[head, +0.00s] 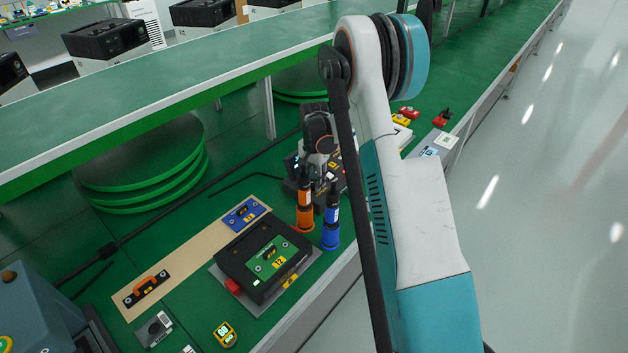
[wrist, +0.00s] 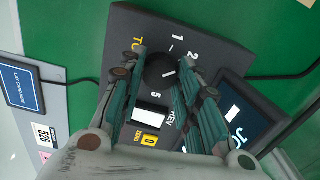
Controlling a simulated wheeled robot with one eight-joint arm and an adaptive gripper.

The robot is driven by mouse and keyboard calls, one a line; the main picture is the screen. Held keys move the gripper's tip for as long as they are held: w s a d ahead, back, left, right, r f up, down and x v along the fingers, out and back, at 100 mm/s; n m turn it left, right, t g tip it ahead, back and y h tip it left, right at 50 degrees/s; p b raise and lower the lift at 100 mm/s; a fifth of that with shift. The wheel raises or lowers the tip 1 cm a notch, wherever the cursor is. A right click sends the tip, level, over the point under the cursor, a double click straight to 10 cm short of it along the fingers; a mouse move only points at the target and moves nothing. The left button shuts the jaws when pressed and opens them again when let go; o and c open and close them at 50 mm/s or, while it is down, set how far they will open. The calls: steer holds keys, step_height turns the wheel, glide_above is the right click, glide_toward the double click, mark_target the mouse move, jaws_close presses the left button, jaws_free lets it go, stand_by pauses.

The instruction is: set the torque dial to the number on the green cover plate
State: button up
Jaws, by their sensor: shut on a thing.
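The torque dial (wrist: 158,73) is a round black knob on a dark panel in the wrist view. The numbers 1, 2 and 5 show around it; other marks are hidden behind the fingers. My gripper (wrist: 163,68) has one finger on each side of the knob and is shut on it. A white mark shows on the knob's lower right, but its exact setting is unclear. In the head view the green cover plate (head: 259,264) lies on a black box; its yellow label seems to read 12, too small to be sure. My gripper (head: 318,165) is partly hidden there.
An orange tool (head: 305,213) and a blue tool (head: 331,228) stand upright near the black box. A blue plate (head: 243,215) and a black plate with an orange handle (head: 147,287) lie on a tan strip. A screen (wrist: 240,115) sits beside the dial panel.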

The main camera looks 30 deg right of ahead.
stand_by(0.3)
steer(key=o, duration=1.1)
steer(key=shift+r, duration=0.1)
step_height(320, 180, up, 12)
steer(key=shift+f, duration=0.1)
